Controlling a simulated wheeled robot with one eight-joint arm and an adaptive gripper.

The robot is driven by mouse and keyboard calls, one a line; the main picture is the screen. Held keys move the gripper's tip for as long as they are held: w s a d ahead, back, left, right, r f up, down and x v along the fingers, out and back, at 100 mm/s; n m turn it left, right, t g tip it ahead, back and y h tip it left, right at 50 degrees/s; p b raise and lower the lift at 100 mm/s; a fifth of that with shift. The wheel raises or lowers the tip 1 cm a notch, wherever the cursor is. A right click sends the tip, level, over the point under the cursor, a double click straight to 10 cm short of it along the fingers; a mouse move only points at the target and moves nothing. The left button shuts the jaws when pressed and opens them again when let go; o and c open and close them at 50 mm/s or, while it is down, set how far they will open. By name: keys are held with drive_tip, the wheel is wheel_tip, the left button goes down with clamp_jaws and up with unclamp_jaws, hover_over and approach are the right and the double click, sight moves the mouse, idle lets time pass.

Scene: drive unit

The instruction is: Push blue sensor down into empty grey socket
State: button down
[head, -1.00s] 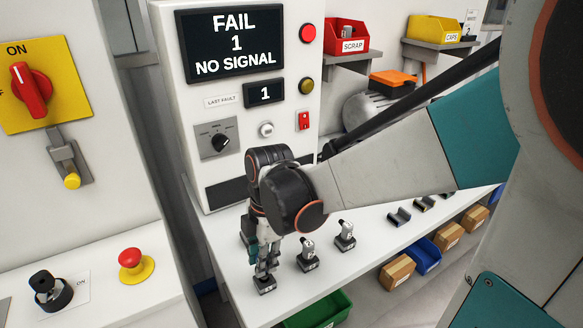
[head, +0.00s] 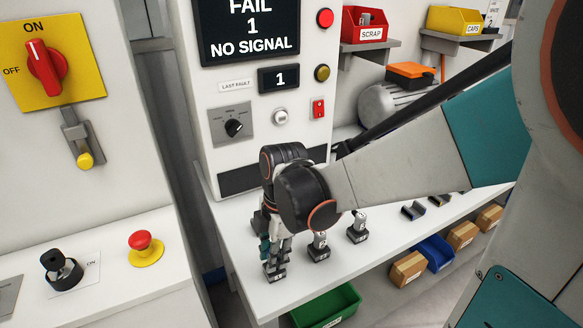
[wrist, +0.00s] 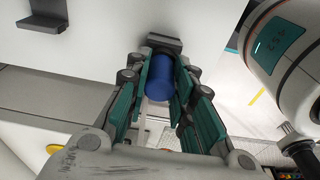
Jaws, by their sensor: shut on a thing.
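The blue sensor (wrist: 161,80) shows in the wrist view as a blue cylinder between my gripper's two teal-padded fingers (wrist: 158,95). My gripper is shut on it. Just beyond the sensor is a dark grey socket block (wrist: 157,45); I cannot tell how far the sensor sits in it. In the head view my gripper (head: 275,258) points down at the front-left socket (head: 274,275) on the white bench (head: 235,262). The gripper hides the sensor there.
Two more sockets, a middle one (head: 319,250) and a right one (head: 358,232), hold grey parts to the right. The tester panel (head: 250,40) reads "FAIL 1 NO SIGNAL". A green bin (head: 325,308) is below the bench edge. A red stop button (head: 145,243) stands on the left counter.

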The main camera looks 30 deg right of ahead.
drive_tip(key=shift+s, duration=0.1)
idle(0.3)
drive_tip(key=c, duration=1.3)
unclamp_jaws()
